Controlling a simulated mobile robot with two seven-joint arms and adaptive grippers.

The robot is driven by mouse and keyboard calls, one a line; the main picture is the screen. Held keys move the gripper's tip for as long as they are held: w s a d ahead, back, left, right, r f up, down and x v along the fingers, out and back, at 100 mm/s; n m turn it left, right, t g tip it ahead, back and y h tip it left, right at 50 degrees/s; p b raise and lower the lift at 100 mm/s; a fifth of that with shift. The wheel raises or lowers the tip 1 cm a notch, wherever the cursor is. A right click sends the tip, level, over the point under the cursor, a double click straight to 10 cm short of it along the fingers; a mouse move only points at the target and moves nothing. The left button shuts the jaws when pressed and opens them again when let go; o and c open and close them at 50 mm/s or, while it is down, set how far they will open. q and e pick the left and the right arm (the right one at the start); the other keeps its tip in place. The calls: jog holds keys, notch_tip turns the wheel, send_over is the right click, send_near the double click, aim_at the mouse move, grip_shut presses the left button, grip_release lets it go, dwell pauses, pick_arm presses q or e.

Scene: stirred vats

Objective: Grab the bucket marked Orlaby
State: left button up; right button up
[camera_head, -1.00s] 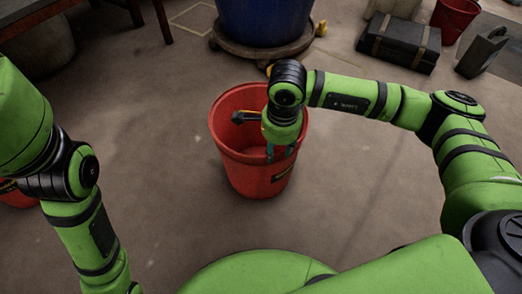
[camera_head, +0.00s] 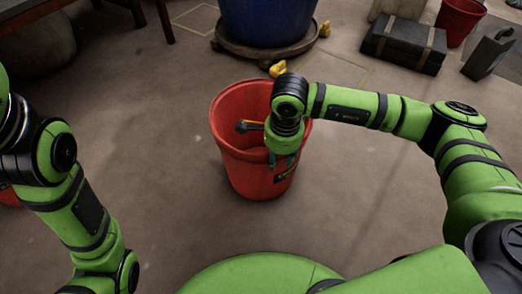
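A red bucket (camera_head: 240,172) stands upright on the floor in the middle of the view. A dark label (camera_head: 285,175) with yellowish marks is on its near right side, partly hidden and too small to read. A dark handle piece with an orange part (camera_head: 249,126) shows at the bucket's opening. My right gripper (camera_head: 281,160) points down at the bucket's near right rim. Its teal fingertips look apart, with red bucket between them; I cannot tell whether they touch it. My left arm comes down the left side, and its gripper is out of the frame.
A big blue vat (camera_head: 263,22) stands on a wheeled dolly behind. A black case (camera_head: 403,45), another red bucket (camera_head: 460,18) and a grey canister (camera_head: 488,53) stand at the back right. A red object (camera_head: 9,197) is mostly hidden behind my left arm. Floor around the middle bucket is clear.

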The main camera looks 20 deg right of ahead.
jog(key=shift+f, duration=0.2)
grip_shut()
jog(key=shift+r, duration=0.1)
